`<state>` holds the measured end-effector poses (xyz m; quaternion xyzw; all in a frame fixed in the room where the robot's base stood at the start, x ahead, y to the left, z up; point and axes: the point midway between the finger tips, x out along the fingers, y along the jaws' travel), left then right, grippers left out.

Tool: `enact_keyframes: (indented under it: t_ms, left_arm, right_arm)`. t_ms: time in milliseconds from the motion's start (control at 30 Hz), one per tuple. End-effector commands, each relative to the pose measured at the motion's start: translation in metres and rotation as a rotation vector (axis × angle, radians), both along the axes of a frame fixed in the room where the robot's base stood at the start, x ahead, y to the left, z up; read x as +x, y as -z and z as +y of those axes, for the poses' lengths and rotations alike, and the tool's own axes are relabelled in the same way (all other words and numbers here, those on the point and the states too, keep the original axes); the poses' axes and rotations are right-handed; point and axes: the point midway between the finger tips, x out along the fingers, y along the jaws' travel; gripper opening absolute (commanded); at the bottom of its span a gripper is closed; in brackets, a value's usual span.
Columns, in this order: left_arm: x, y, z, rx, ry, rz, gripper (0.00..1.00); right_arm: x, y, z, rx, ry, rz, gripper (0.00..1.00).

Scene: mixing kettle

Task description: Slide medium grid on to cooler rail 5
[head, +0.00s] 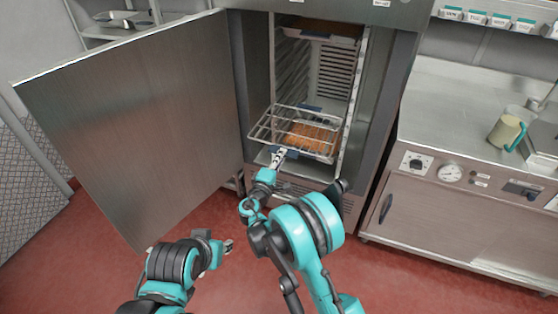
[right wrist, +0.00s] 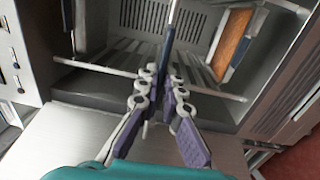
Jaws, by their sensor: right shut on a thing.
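The medium grid (head: 314,157) is a silver wire rack in the open cooler (head: 391,90). It juts out of the front opening, roughly level. My right gripper (head: 279,155) is shut on its front edge, by a blue tag. In the right wrist view the fingers (right wrist: 161,88) close on the grid, seen almost edge-on as a thin dark strip. The cooler's side rails (head: 290,75) show above the grid; which rail it is on, I cannot tell. My left gripper (head: 228,246) is low, in front of the open door, away from the grid; its jaw opening is unclear.
The cooler door (head: 130,120) stands wide open to the left. An orange-brown filled tray (head: 312,136) shows through the grid, and another tray (head: 325,30) sits near the top inside. A steel counter (head: 455,125) with a beige jug (head: 506,133) stands to the right.

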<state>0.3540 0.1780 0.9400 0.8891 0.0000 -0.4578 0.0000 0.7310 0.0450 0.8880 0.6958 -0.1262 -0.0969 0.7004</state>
Motion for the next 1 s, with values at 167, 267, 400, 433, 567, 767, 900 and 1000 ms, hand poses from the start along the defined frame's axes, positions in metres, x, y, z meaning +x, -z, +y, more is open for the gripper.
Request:
enact_keyframes:
  t_ms: [167,267,400,433,567,767,900,1000]
  left_arm:
    - [0.0,0.002,0.0,0.0,0.0,0.0,0.34]
    - [0.0,0.003,0.0,0.0,0.0,0.0,0.34]
    - [0.0,0.005,0.0,0.0,0.0,0.0,0.34]
    - [0.0,0.005,0.0,0.0,0.0,0.0,0.34]
    - [0.0,0.006,0.0,0.0,0.0,0.0,0.34]
    - [0.0,0.008,0.0,0.0,0.0,0.0,0.34]
    - [0.0,0.01,0.0,0.0,0.0,0.0,0.34]
    - [0.0,0.01,0.0,0.0,0.0,0.0,0.34]
  right_arm:
    - [0.015,0.0,-0.005,-0.002,0.001,-0.001,0.0]
    - [0.023,0.0,-0.008,-0.002,0.001,-0.001,0.0]
    - [0.034,0.0,-0.012,-0.002,0.001,-0.001,0.0]
    - [0.036,0.0,-0.012,-0.002,0.001,-0.001,0.0]
    - [0.047,0.0,-0.016,-0.002,0.001,-0.001,0.0]
    - [0.062,0.0,-0.021,-0.002,0.001,-0.001,0.0]
    - [0.074,0.0,-0.025,-0.002,0.001,-0.001,0.0]
    - [0.08,0.0,-0.027,-0.003,0.0,-0.001,0.0]
